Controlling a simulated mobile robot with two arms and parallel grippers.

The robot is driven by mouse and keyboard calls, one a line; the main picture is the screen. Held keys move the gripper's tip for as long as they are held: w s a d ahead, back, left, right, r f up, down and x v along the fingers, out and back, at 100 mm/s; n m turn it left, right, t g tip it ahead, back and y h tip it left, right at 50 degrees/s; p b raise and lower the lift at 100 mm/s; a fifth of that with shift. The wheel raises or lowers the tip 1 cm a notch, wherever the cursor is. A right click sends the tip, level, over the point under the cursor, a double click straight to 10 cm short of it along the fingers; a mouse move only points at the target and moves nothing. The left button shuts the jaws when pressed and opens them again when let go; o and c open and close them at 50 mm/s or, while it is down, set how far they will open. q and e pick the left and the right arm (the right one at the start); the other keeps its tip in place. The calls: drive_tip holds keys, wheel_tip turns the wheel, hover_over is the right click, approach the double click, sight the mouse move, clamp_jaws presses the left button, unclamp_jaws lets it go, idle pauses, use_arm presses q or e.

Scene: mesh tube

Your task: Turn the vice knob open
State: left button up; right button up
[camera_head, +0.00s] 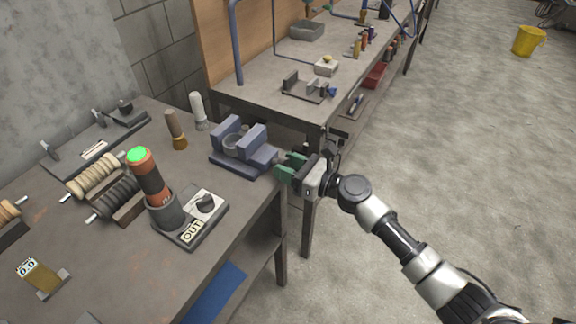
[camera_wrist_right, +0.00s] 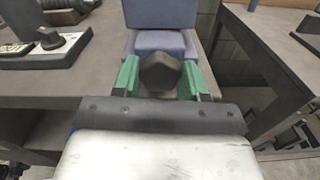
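The blue-grey vice (camera_head: 262,160) stands at the right edge of the workbench in the head view, with a round grey ring-like part between its jaws. In the wrist view the vice (camera_wrist_right: 160,42) is straight ahead. Its dark faceted knob (camera_wrist_right: 160,74) is between the two green fingers of my right gripper. In the head view the right gripper (camera_head: 291,167) is at the vice's front end and hides the knob. The fingers lie close on either side of the knob; whether both press on it I cannot tell. My left gripper is not in view.
A block with a dial and an OUT label (camera_head: 190,232) stands on the bench (camera_head: 110,270), beside an orange tube (camera_head: 150,180) with a green top in a grey cup. Spools and two handled tools are behind. A second bench (camera_head: 262,92) is farther back.

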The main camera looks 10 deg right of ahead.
drive_tip(key=shift+c, duration=1.3)
drive_tip(key=shift+s+n+b, duration=0.1)
drive_tip(key=shift+n+b, duration=1.45)
drive_tip(key=shift+n, duration=1.85)
drive_tip(key=o, duration=0.9)
drive_tip(key=shift+o, duration=0.2)
